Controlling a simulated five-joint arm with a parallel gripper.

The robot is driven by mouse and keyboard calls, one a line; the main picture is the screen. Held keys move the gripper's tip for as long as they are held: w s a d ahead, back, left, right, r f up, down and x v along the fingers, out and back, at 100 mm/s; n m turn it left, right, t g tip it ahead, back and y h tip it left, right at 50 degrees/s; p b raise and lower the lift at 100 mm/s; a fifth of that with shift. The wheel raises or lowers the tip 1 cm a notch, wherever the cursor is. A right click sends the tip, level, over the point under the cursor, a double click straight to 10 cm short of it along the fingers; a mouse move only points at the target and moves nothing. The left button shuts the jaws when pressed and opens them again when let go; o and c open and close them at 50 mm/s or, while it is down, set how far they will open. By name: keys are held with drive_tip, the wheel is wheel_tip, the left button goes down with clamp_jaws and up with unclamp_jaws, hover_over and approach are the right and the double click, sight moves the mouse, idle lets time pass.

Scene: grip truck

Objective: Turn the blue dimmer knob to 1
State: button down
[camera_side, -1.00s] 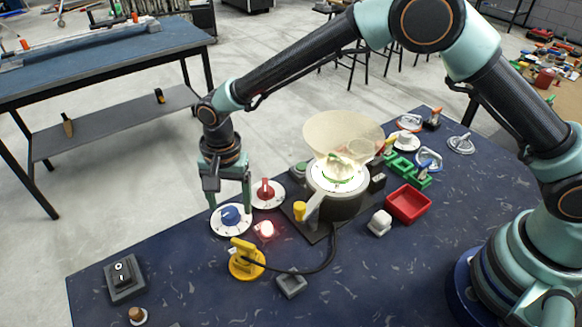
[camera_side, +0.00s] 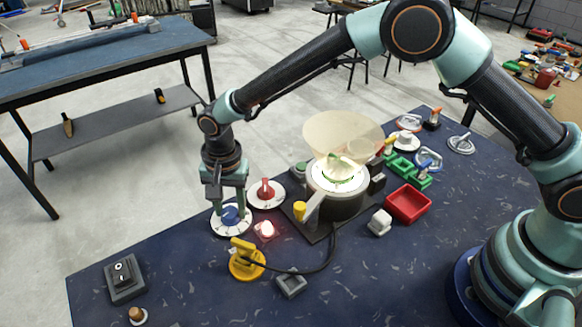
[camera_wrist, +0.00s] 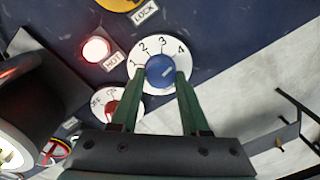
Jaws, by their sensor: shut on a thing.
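The blue dimmer knob (camera_wrist: 158,68) sits at the centre of a round white dial (camera_wrist: 145,45) marked 1, 2, 3 and 4. In the side view the knob (camera_side: 230,215) stands near the table's far left edge. My gripper (camera_wrist: 160,74) is shut on the knob, one green finger on each side of it. The gripper (camera_side: 229,207) points straight down in the side view, and its fingers partly cover the knob. A short pale mark on the knob lies right of its centre in the wrist view; the exact number it points to is unclear.
A red knob on a white dial (camera_side: 266,193) stands close to the right. A red-lit lamp (camera_side: 266,230) and a yellow lock-type device (camera_side: 245,261) are nearby. A lit machine with a funnel (camera_side: 338,185) is further right.

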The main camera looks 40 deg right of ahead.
drive_tip(key=n, duration=0.5)
drive_tip(key=shift+w+n, duration=0.1)
drive_tip(key=shift+n, duration=0.3)
drive_tip(key=n, duration=1.1)
drive_tip(key=shift+n+g+h, duration=0.3)
drive_tip(key=shift+n, duration=0.1)
drive_tip(key=n, duration=0.5)
drive_tip(key=shift+a+n, duration=0.15)
drive_tip(key=shift+n, duration=0.15)
drive_tip(key=shift+c, duration=1.9)
unclamp_jaws()
drive_tip(key=shift+a, duration=0.1)
